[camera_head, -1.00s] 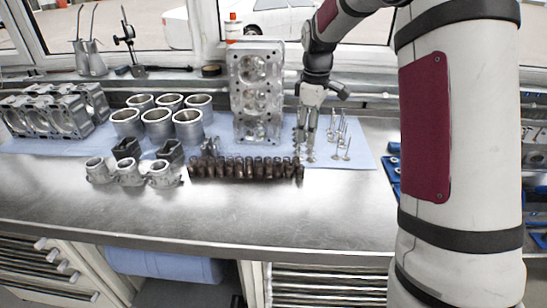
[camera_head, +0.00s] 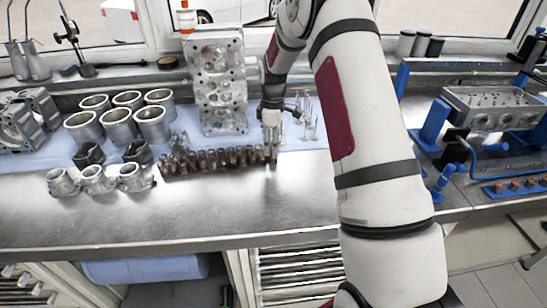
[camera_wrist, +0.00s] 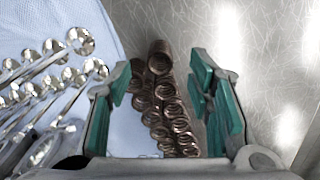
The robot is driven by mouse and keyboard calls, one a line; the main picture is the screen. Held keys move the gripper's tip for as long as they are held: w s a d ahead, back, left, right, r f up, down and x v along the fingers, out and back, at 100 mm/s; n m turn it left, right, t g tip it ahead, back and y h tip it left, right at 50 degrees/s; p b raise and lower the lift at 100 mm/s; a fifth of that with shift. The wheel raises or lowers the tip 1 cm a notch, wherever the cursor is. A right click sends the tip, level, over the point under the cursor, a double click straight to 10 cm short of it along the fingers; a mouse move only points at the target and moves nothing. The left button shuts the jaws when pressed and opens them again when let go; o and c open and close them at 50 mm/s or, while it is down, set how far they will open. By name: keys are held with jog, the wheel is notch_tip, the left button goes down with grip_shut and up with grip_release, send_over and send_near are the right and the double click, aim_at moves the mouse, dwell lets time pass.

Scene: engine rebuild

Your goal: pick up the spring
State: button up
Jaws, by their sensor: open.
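Several brown coil springs stand in a row (camera_head: 215,160) along the front edge of the blue mat. In the wrist view the nearest spring (camera_wrist: 159,57), at the end of the row, stands between my open fingers, with other springs (camera_wrist: 168,112) behind it. My gripper (camera_head: 272,148) points down at the right end of the row. In the wrist view my gripper (camera_wrist: 163,92) is open, with green pads on both sides of the springs. I cannot tell whether a pad touches a spring.
Shiny valves (camera_wrist: 45,75) stand close beside the gripper on the mat. A cylinder head (camera_head: 217,90) stands behind the row. Cylinder liners (camera_head: 118,122) and smaller metal parts (camera_head: 98,180) are at left. The steel bench (camera_head: 220,212) in front is clear.

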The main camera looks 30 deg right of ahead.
jog(key=shift+f+p, duration=0.4)
jog(key=shift+f, duration=2.3)
grip_shut()
